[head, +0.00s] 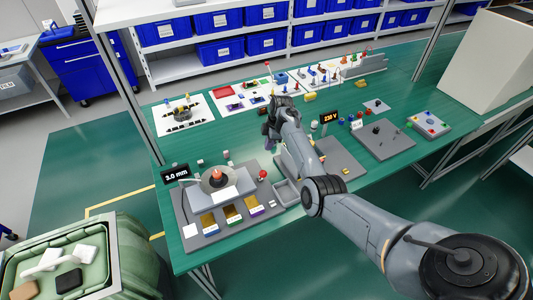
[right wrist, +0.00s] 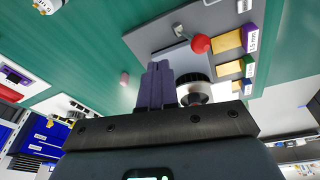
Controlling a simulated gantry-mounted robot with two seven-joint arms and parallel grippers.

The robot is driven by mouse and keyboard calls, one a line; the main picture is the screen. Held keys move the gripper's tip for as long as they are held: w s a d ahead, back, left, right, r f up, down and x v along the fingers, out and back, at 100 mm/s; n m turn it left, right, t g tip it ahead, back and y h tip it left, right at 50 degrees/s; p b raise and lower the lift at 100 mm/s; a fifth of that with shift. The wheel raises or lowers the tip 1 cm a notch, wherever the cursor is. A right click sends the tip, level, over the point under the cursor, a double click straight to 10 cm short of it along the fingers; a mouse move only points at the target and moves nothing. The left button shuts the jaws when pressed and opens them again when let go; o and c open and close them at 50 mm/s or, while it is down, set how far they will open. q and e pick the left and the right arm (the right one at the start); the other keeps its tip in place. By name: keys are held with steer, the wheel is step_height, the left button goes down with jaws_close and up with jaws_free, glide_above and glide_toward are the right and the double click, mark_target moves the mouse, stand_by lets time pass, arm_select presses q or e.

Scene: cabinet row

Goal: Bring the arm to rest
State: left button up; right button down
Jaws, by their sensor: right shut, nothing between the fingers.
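My right arm comes in from the lower right of the head view and reaches over the green bench (head: 372,178). My right gripper (head: 267,132) is above the middle of the bench. In the right wrist view its purple fingers (right wrist: 157,84) are together, with nothing between them. Behind the fingers, a grey board with a red ball (right wrist: 200,43) and coloured blocks shows. My left arm and gripper are not in view.
A grey board (head: 213,237) with a "3.0 mm" display (head: 175,173) stands at the bench's near left. A green bin (head: 121,243) with several pieces stands at lower left. A large white box (head: 488,62) stands at right. Blue drawers (head: 160,33) line the back shelves.

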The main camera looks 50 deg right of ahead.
steer(key=w+a+v, duration=0.1)
steer(key=v, duration=0.4)
steer(key=s+a+f+m+h, duration=0.2)
steer(key=s+a+f, duration=0.3)
steer(key=s+a, duration=0.25)
steer(key=s+a+f+m+h, duration=0.2)
steer(key=s+a+f, duration=0.3)
steer(key=s+a, duration=0.3)
steer(key=s+a+r+m+t+y, duration=0.1)
steer(key=s+a+r+m, duration=0.1)
steer(key=s+a, duration=0.65)
steer(key=s+a+r+m+y, duration=0.1)
steer(key=s+a, duration=0.5)
steer(key=a, duration=0.6)
step_height(320, 180, up, 25)
steer(key=p, duration=2.4)
steer(key=shift+s+a+m+t+y, duration=0.3)
steer(key=shift+a+y, duration=0.1)
steer(key=shift+a, duration=0.05)
